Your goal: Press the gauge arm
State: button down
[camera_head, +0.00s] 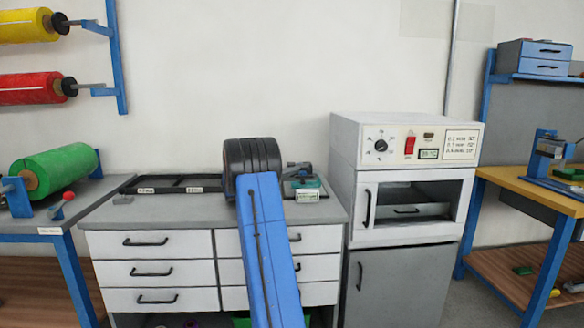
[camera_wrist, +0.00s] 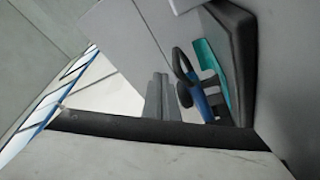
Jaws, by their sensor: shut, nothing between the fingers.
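A small teal device with a dark upper part (camera_head: 305,184) stands on the grey top of the drawer cabinet, just right of my arm. I take it to be the gauge; its front has a pale label. In the wrist view a teal block (camera_wrist: 207,62) with a blue piece and a dark rounded arm-like part (camera_wrist: 184,66) shows right of the fingers. My gripper (camera_wrist: 158,98) is shut and empty, its grey fingertips close to that dark part. I cannot tell whether they touch. In the head view my own arm hides the gripper.
The drawer cabinet (camera_head: 150,218) carries a dark flat frame (camera_head: 172,184) at left. A white oven-like unit (camera_head: 405,180) stands close on the right. A bench with a green roll (camera_head: 55,170) is at left. A yellow-topped bench (camera_head: 535,188) is at far right.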

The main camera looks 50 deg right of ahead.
jog(key=shift+f, duration=0.15)
dwell(0.4)
notch_tip(320, 180, up, 4)
jog(key=w+a+f, duration=0.3)
jog(key=w+a, duration=0.3)
jog(key=w, duration=0.1)
jog(key=shift+f, duration=0.15)
jog(key=shift+a, duration=0.1)
dwell(0.5)
